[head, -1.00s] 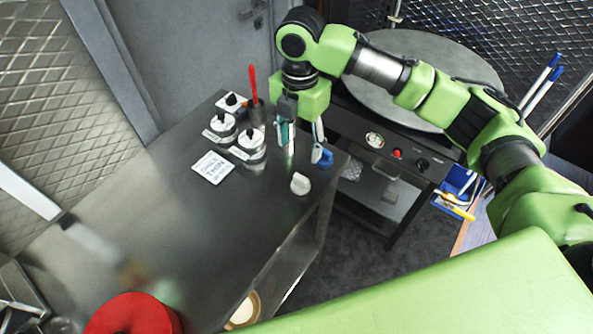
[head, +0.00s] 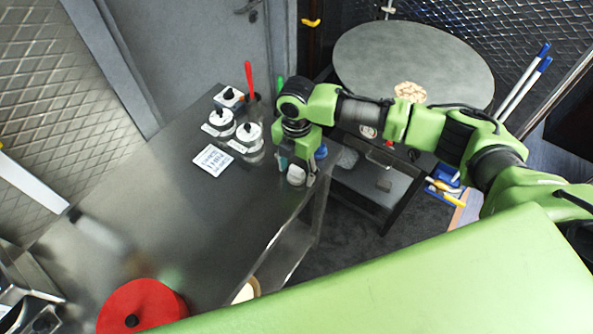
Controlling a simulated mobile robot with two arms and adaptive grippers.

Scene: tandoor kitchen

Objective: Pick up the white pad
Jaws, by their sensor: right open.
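The white pad (head: 296,176) is a small rounded white piece near the right edge of the dark metal counter (head: 150,215). My right gripper (head: 298,172) points down at it with jaws open. One finger shows to the left of the pad and one to the right; I cannot tell whether either touches it. The gripper and wrist hide part of the pad's far side. My left gripper is not in view.
Lidded pots (head: 221,121), a container with a red-handled tool (head: 249,78) and a printed white card (head: 213,160) stand left of the gripper. A blue item (head: 321,152) is close behind it. A red round lid (head: 142,308) is at the near left; mid-counter is clear.

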